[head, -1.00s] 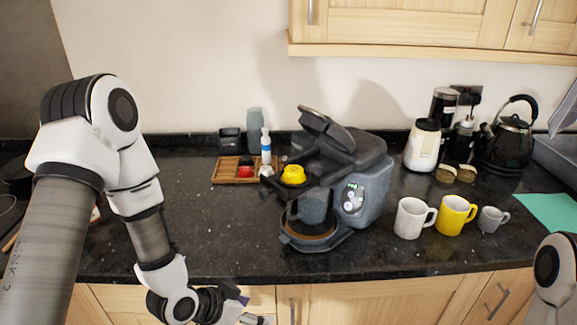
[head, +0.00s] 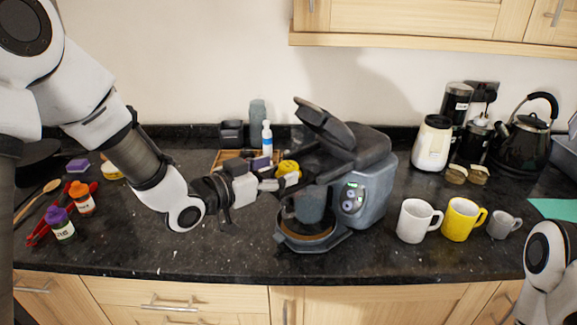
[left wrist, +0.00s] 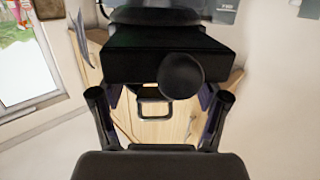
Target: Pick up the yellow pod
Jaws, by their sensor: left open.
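The yellow pod (head: 287,166) is at the left side of the grey coffee machine (head: 375,185), by its raised lid, partly hidden by my left gripper. My left gripper (head: 277,173) is open, reaching in from the left with its fingers beside the pod. I cannot tell whether they touch it. In the left wrist view my two fingers stand apart around a gap (left wrist: 160,100), with a dark block (left wrist: 150,58) and a round dark knob beyond them; no yellow shows there. My right gripper is out of view; only part of its arm shows at lower right.
A wooden tray (head: 222,157) and a white-blue bottle (head: 267,138) stand behind the gripper. White (head: 415,222), yellow (head: 461,220) and grey (head: 502,226) mugs stand right of the machine. Small capped jars (head: 82,199) stand at left. The counter front is clear.

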